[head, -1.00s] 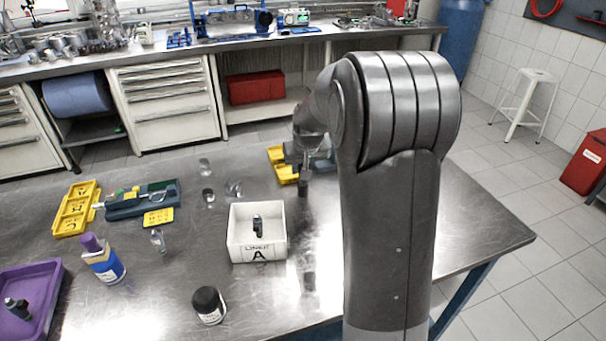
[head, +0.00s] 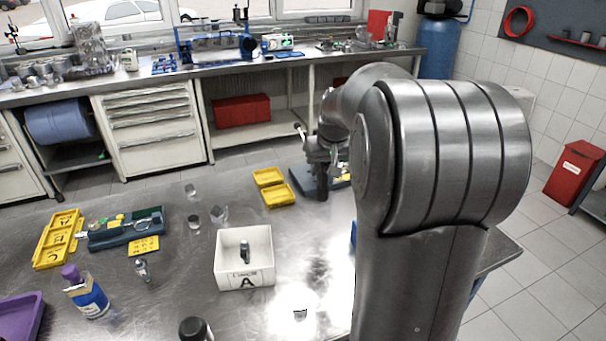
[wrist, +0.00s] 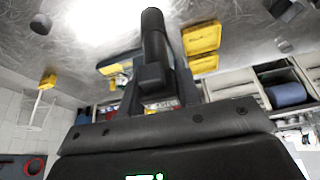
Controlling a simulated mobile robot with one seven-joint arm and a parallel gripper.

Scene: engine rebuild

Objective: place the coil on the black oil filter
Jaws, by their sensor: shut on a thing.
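My gripper (head: 320,160) is over the table at the right of the yellow trays, beyond the white bin. It is shut on a dark, slim thing, which I take for the coil; it shows end-on in the wrist view (wrist: 152,30), past the fingers. Its lower end shows in the head view (head: 322,192). A black cylinder (head: 194,330), probably the black oil filter, stands at the near edge of the table and is cut off by the frame. My gripper is well away from it.
The white bin (head: 243,280) marked A holds a small dark part.

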